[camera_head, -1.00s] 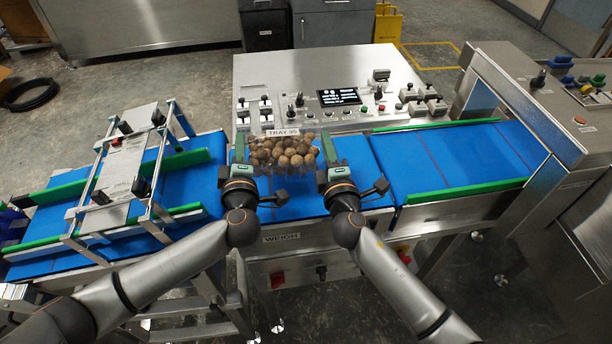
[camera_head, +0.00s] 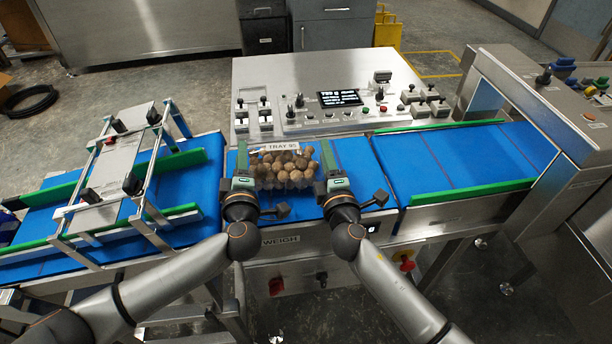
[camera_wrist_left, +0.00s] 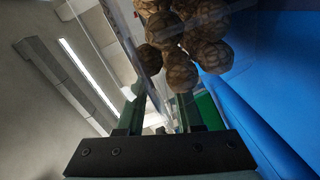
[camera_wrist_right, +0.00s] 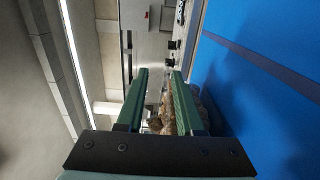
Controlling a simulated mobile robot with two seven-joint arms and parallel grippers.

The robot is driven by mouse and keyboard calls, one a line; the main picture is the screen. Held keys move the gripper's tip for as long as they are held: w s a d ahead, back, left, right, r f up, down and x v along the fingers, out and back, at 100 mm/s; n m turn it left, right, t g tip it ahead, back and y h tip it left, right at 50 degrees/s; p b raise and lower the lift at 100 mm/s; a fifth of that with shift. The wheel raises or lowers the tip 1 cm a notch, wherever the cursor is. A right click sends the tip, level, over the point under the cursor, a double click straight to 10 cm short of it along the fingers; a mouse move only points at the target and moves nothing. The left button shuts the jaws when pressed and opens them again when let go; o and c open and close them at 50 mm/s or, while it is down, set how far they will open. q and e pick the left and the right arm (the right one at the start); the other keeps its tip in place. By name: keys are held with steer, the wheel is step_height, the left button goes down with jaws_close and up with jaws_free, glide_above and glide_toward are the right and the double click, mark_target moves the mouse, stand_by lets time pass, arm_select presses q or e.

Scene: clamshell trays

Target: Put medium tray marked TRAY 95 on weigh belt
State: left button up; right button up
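A clear clamshell tray (camera_head: 283,187) full of brown balls sits on the blue weigh belt (camera_head: 350,165). Its white label reads TRAY 95 (camera_head: 281,147). My left gripper (camera_head: 243,158) is at the tray's left end and my right gripper (camera_head: 334,160) at its right end. In the left wrist view a clear edge of the tray passes between my fingers (camera_wrist_left: 161,108), which stand apart. In the right wrist view my fingers (camera_wrist_right: 160,90) also stand apart, with brown balls (camera_wrist_right: 160,118) seen between and behind them. The tray's underside is hidden.
A metal frame (camera_head: 118,165) stands over the infeed belt at the left. The control panel (camera_head: 330,75) with a lit display (camera_head: 339,98) is behind the weigh belt. The right belt (camera_head: 450,155) with green guides is clear and leads to a metal housing (camera_head: 530,90).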

arm_select(q)
steer(key=shift+o, duration=0.2)
steer(key=shift+d, duration=0.4)
arm_select(e)
steer(key=shift+s+a+f, duration=0.1)
steer(key=shift+s+a, duration=0.05)
steer(key=shift+a, duration=0.25)
arm_select(q)
steer(key=o, duration=0.7)
steer(key=shift+a, duration=0.1)
arm_select(e)
steer(key=shift+d+f, duration=0.1)
arm_select(q)
steer(key=shift+o, duration=0.2)
steer(key=shift+a, duration=0.1)
steer(key=s, duration=1.2)
steer(key=shift+d+r, duration=0.4)
arm_select(e)
steer(key=shift+d, duration=0.2)
steer(key=shift+o, duration=0.3)
steer(key=o, duration=0.7)
steer(key=shift+o, duration=0.2)
